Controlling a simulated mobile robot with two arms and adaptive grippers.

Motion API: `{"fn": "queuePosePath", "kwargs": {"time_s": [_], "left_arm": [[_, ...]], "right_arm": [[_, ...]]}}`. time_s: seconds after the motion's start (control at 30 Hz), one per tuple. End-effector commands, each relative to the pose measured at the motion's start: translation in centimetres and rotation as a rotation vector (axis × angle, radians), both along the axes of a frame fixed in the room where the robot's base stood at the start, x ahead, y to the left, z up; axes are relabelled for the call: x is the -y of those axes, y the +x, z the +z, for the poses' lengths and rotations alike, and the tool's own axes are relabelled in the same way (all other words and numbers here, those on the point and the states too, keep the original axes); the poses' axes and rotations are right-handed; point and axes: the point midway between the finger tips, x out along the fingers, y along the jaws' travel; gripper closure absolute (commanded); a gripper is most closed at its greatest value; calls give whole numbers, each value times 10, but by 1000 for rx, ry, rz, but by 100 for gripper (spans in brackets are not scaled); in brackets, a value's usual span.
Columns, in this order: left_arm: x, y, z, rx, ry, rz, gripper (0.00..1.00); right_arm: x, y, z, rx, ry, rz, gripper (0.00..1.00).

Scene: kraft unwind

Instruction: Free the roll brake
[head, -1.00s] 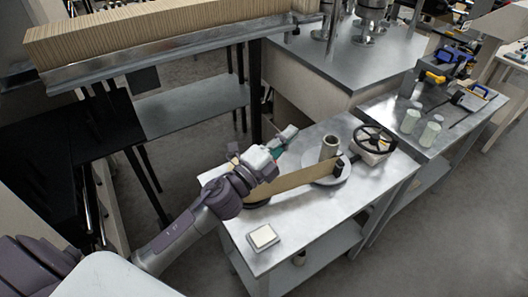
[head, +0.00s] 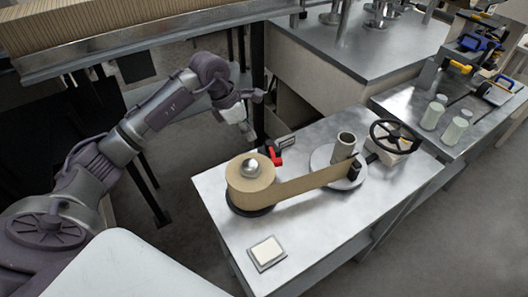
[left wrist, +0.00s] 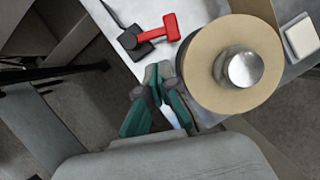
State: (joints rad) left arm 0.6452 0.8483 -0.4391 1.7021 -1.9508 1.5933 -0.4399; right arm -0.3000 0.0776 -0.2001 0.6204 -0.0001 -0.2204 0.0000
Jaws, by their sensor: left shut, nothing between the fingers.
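The kraft paper roll (head: 250,180) with a silver domed hub sits on a dark round base at the table's left end. Its paper strip (head: 305,183) runs to a core tube (head: 345,147) on a round plate. The red brake lever (head: 274,156) with a dark block stands just behind the roll. In the left wrist view the red lever (left wrist: 157,33) lies left of the roll (left wrist: 232,65). My left gripper (head: 259,95) is shut and empty, off the table's back left edge, apart from the lever. Its closed fingertips (left wrist: 158,72) show near the roll's edge. My right gripper is not in view.
The metal table (head: 325,225) carries a black handwheel (head: 397,137) at its right and a small white pad (head: 267,252) in front. A side bench (head: 400,108) holds pale cylinders. A long rail (head: 150,50) with stacked brown sheets runs behind my left arm.

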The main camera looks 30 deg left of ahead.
Motion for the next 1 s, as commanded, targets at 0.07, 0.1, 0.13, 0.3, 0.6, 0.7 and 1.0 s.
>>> {"fn": "queuePosePath", "kwargs": {"time_s": [0.07,0.1,0.13,0.3,0.6,0.7,1.0], "left_arm": [[-1,0,0,-2,2,0,100],[0,0,0,-1,2,0,100],[0,0,0,-1,2,0,100],[1,0,-1,-1,-1,-1,100],[14,8,-37,-7,-6,-1,100],[20,13,-54,-6,-6,-1,100],[29,22,-89,-2,-4,-1,100]], "right_arm": [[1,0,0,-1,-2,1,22],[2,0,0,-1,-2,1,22],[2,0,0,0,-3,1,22],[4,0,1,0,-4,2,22],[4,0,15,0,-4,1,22],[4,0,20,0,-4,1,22],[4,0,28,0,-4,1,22]]}}
